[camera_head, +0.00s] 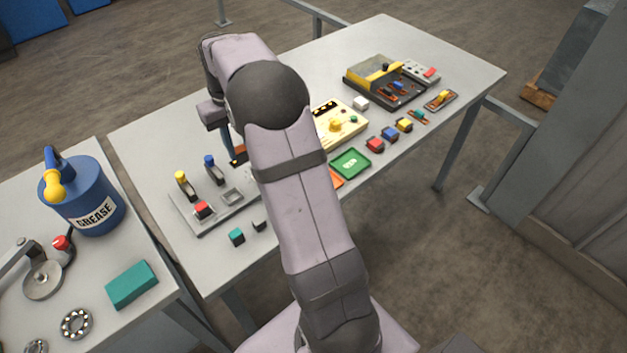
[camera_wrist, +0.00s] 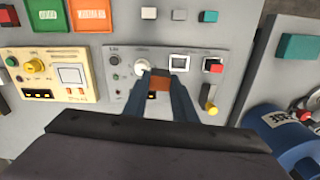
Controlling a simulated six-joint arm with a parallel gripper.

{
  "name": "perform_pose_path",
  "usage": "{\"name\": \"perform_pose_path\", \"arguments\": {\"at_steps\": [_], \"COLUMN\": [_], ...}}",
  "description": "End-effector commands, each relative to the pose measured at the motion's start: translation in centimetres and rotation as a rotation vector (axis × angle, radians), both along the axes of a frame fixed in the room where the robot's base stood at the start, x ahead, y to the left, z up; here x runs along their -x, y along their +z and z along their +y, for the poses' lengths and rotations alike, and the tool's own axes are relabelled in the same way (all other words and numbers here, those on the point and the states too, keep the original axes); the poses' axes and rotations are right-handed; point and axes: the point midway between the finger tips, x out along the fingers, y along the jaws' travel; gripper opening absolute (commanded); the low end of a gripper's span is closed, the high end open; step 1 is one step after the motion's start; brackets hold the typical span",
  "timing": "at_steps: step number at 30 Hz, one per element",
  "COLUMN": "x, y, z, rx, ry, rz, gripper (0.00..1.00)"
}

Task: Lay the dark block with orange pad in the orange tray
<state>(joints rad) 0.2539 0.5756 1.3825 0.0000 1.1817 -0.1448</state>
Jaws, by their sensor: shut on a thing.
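The dark block with orange pad (camera_wrist: 160,84) is between the fingertips of my gripper (camera_wrist: 161,90) in the wrist view. The block's orange face shows, with a dark part beyond it. The block also shows in the head view (camera_head: 239,156), beside my fingers and behind the grey panel. Its exact height above the panel cannot be told. The orange tray (camera_wrist: 90,15) lies at the top left of the wrist view, right of the green tray. In the head view only a corner of the orange tray (camera_head: 337,183) shows; my arm hides the rest.
The grey panel (camera_head: 196,229) with levers and a red button is close to my gripper. A cream panel (camera_wrist: 62,75) and the green tray (camera_head: 350,163) stand nearby. Small blocks (camera_head: 236,237) lie at the front edge. A blue grease can (camera_head: 90,200) is on the left table.

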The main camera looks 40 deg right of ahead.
Motion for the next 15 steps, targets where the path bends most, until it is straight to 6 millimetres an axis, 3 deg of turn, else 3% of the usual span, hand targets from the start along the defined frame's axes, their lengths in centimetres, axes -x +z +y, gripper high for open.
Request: {"name": "perform_pose_path", "arguments": {"at_steps": [6,9,15], "x": [3.4,5.4,8.8], "y": [-1.0,-1.5,-2.3], "z": [-8.7,-11.9,-16.0], "rx": [0.0,-0.003,-0.007], "ry": [-0.194,-0.271,-0.369], "rz": [0.0,0.006,0.014], "gripper": [0.02,0.02,0.02]}}
